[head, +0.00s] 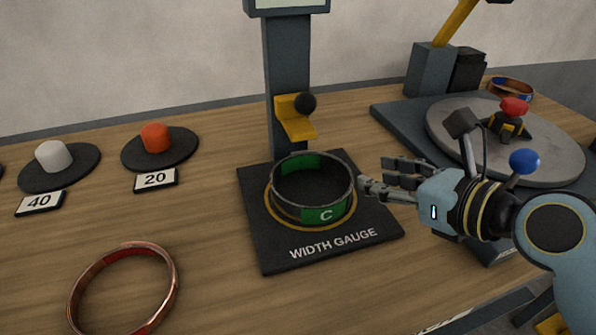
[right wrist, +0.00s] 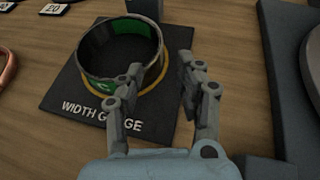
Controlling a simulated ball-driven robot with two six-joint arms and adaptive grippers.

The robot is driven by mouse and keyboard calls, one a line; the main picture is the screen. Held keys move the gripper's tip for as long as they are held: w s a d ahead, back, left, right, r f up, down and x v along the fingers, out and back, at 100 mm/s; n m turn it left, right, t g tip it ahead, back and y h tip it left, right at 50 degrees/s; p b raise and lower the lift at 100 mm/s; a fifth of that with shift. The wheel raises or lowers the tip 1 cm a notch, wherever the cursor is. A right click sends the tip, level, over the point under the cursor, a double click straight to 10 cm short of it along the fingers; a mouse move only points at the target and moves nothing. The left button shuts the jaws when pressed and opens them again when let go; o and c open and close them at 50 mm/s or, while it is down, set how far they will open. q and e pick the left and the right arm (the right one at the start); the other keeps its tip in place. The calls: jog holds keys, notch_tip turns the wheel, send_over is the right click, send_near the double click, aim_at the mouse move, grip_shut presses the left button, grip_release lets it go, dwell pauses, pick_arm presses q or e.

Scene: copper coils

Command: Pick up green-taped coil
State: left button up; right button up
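The green-taped coil (head: 331,214) is a dark ring with green tape patches and a letter C. It rests flat on the black width gauge plate (head: 290,253), inside a yellow circle. It also shows in the right wrist view (right wrist: 99,86). My right gripper (head: 375,174) is at the coil's right side, with its fingers pointing towards it. In the right wrist view, the fingers (right wrist: 158,76) are spread apart and hold nothing; the left finger overlaps the coil's near wall in the picture. Whether it touches is unclear. My left gripper is not in view.
A red-taped copper coil (head: 125,287) lies at the front left. A white weight (head: 53,156) and an orange weight (head: 156,138) sit on dark discs behind labels. The gauge post (head: 287,85) rises behind the coil. A grey turntable (head: 560,150) and a blue-taped coil (head: 511,88) are at right.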

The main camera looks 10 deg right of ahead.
aim_at(342, 165)
jog(key=b+x, duration=0.1)
jog(key=x, duration=0.3)
jog(key=shift+w+a+f, duration=0.15)
jog(key=shift+w+a, duration=0.05)
jog(key=shift+w, duration=0.15)
jog(key=shift+w+a+f, duration=0.1)
jog(key=shift+w+a, duration=0.05)
jog(key=shift+w, duration=0.1)
jog(key=b+x, duration=0.1)
jog(key=x, duration=0.3)
jog(key=shift+w+a, duration=0.25)
jog(key=shift+w, duration=0.05)
jog(key=c, duration=0.4)
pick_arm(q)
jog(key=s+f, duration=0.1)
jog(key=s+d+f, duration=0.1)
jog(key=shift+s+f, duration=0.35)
pick_arm(e)
grip_shut()
